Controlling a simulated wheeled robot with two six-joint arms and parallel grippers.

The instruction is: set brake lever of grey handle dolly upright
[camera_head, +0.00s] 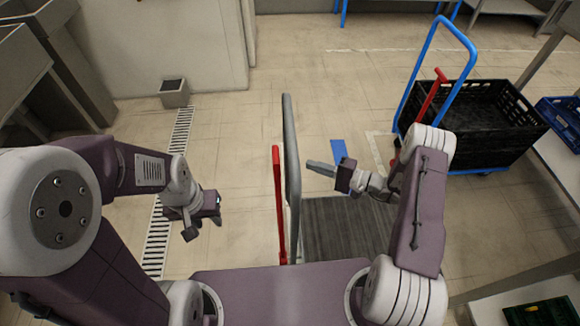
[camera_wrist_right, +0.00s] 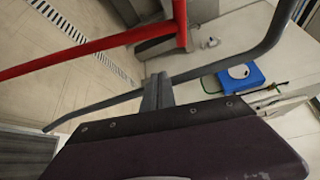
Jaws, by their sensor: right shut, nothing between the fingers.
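The grey handle dolly has a tall grey handle (camera_head: 290,130) and a dark ribbed deck (camera_head: 345,225). Its red brake lever (camera_head: 279,205) shows just left of the handle in the head view, roughly in line with it. My right gripper (camera_head: 312,166) is shut and empty, right of the handle above the deck, pointing left. In the right wrist view its fingertips (camera_wrist_right: 157,90) overlap the grey handle (camera_wrist_right: 215,68); contact cannot be told. The red lever (camera_wrist_right: 80,52) crosses the upper left there. My left gripper (camera_head: 205,222) looks open and empty, left of the lever.
A second dolly with a blue handle (camera_head: 420,65) and its own red lever (camera_head: 430,98) carries a black crate (camera_head: 480,145) at right. A table with a blue crate (camera_head: 562,120) stands at far right. A floor drain (camera_head: 160,230) and a small bin (camera_head: 174,95) are at left.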

